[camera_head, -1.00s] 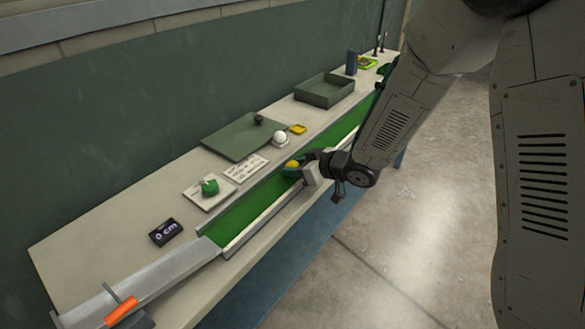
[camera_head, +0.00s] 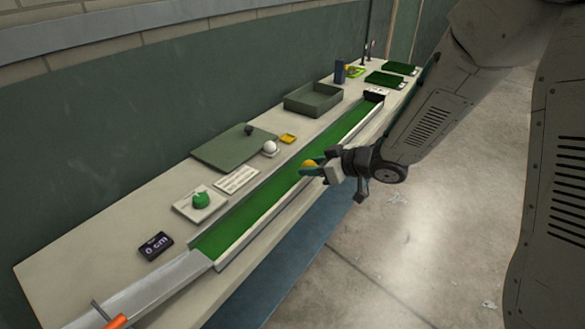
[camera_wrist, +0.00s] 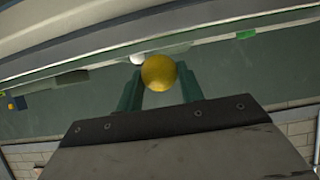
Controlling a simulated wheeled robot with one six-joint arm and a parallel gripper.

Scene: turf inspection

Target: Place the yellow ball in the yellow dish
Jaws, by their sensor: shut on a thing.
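The yellow ball (camera_head: 309,164) is between the fingers of my gripper (camera_head: 312,168), which is shut on it above the green lane. In the wrist view, the ball (camera_wrist: 158,72) sits between the two green fingertips (camera_wrist: 160,85). I cannot make out the dish in the wrist view.
Nearby are a flat dark green board (camera_head: 225,150) with a dark knob, a green tray (camera_head: 312,101) and a white card (camera_head: 237,179). The lane (camera_head: 250,212) has raised pale edges.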

